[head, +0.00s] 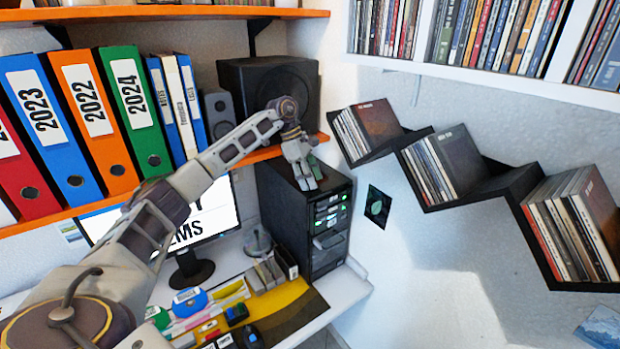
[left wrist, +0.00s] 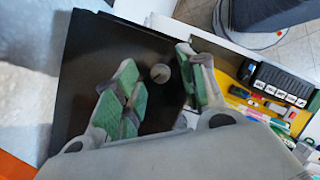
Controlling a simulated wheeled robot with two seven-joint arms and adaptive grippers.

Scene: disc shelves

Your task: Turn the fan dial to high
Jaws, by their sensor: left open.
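The fan dial (left wrist: 160,73) is a small round grey knob on the top face of the black computer tower (head: 318,236). In the left wrist view the tower's dark top (left wrist: 85,62) lies beneath my gripper. My left gripper (head: 304,180) is just over the tower's top in the head view, fingers pointing down. In the left wrist view its green-padded fingers (left wrist: 156,60) are spread, with the dial showing between them. I cannot tell how far above the dial they are, or its setting. The dial is not distinguishable in the head view. My right gripper is out of view.
A black speaker (head: 268,82) stands on the orange-edged shelf behind my wrist, beside several binders (head: 95,115). The monitor (head: 215,212) and desk items are left of the tower. A zigzag disc shelf (head: 485,190) hangs to the right.

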